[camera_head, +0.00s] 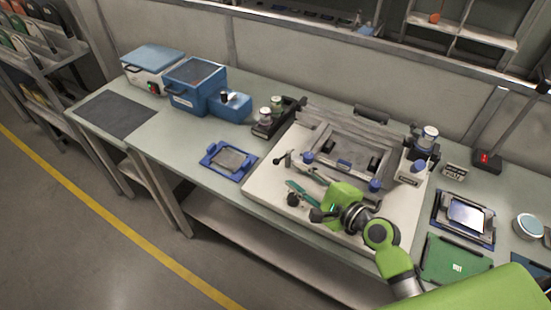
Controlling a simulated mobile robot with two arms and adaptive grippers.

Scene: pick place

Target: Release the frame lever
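The grey frame (345,158) lies on a pale fixture plate (262,191) on the bench, with blue knobs at its front corners. A small lever-like part with a dark knob (284,160) stands left of the frame; I cannot tell whether it is the frame lever. My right gripper (303,202) reaches in from the lower right, low over the plate in front of the frame. A teal bar and a dark knob show at its tip. The fingers are too small to tell whether they are open or touching anything. My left gripper is out of view.
A blue tray (229,160) lies left of the plate. Blue bins (195,85) and a dark mat (115,114) are farther left. A black stand with jars (268,120) is behind. A green board (455,259) and a screen device (466,216) are on the right.

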